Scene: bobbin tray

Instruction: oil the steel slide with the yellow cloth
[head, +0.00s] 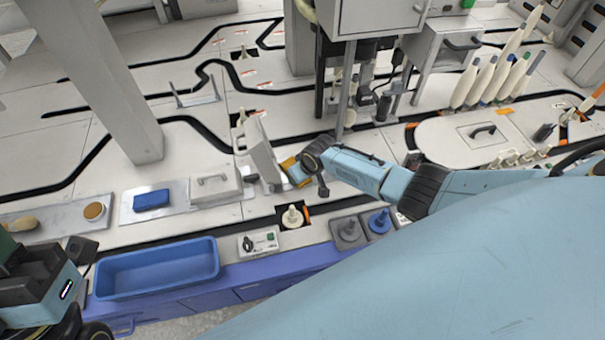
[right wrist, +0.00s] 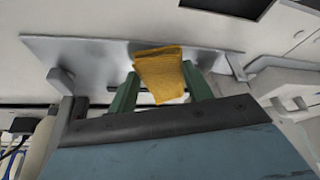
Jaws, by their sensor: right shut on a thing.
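The steel slide (head: 263,152) is a tilted grey metal plate near the middle of the head view. It spans the upper part of the right wrist view (right wrist: 85,56). The folded yellow cloth (head: 294,174) is at the slide's right side, and it also shows in the right wrist view (right wrist: 160,76) in front of the plate. My right gripper (right wrist: 160,92) is shut on the cloth, with a green finger on each side. Whether the cloth touches the slide, I cannot tell. My left gripper (head: 82,250) is at the lower left, away from the slide; its fingers are unclear.
An empty blue bin (head: 160,270) stands at the front left. Behind it are a blue block (head: 151,199) and a grey box with a handle (head: 215,184). A cream bobbin (head: 292,216) and a switch box (head: 258,241) are in front of the slide. A grey post (head: 120,90) rises at left.

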